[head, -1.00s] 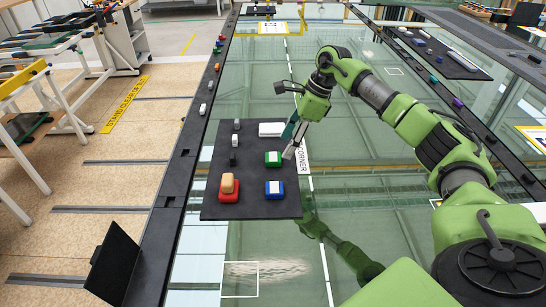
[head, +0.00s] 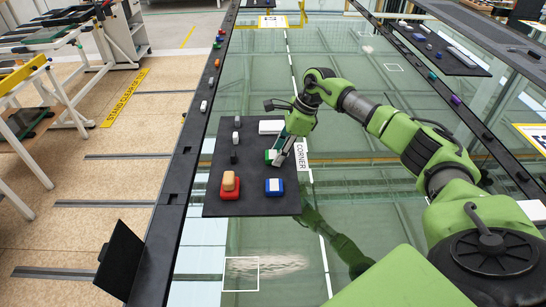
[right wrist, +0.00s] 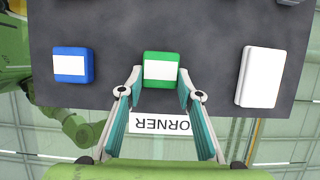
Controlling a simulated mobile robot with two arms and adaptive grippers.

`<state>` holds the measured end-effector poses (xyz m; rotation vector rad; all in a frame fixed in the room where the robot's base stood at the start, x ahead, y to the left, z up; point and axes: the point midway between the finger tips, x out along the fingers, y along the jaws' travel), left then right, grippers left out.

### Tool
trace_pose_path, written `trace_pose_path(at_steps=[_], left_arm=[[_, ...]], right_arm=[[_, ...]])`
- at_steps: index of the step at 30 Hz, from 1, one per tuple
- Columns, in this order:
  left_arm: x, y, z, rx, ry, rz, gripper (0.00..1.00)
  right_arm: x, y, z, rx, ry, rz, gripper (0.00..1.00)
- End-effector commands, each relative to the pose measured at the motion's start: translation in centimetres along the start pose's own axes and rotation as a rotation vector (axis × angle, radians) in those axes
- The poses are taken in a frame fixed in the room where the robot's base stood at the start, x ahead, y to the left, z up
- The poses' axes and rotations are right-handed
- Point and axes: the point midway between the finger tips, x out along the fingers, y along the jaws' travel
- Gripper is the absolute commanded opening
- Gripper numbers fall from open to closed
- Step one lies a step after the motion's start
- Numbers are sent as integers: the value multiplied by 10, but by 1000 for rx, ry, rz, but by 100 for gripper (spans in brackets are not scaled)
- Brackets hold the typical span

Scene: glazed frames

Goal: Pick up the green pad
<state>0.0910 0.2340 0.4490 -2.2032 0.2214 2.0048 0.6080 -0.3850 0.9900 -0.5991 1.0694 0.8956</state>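The green pad (right wrist: 161,57), with a white label on top, lies on the dark mat (right wrist: 205,50). In the head view the pad (head: 268,154) is partly hidden by my right gripper (head: 280,157). In the right wrist view my right gripper (right wrist: 160,80) is open, with a fingertip at each side of the pad's near part. Gaps seem to remain between the fingers and the pad, and I cannot tell whether either touches. My left gripper is not in view.
A blue pad (head: 274,187) and a red pad with a tan block (head: 230,185) lie nearer on the mat. A white block (head: 270,127) lies behind. Small dark and pale pieces stand along the left side. Glass around the mat is largely clear.

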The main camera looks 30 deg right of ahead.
Motion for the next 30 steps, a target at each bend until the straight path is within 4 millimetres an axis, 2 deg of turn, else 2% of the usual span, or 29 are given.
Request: trace_pose_path(at_steps=[11, 16, 18, 26, 30], left_arm=[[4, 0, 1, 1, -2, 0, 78], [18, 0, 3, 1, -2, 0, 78], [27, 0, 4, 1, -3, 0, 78], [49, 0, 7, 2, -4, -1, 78], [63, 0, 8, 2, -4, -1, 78]], right_arm=[[-3, -1, 1, -1, -1, -2, 24], [-17, -1, 7, -2, -2, -5, 24], [-29, 0, 11, -3, -2, -5, 24], [-99, 39, 0, -3, 0, -7, 24], [-119, 65, -18, 0, 3, -4, 24]])
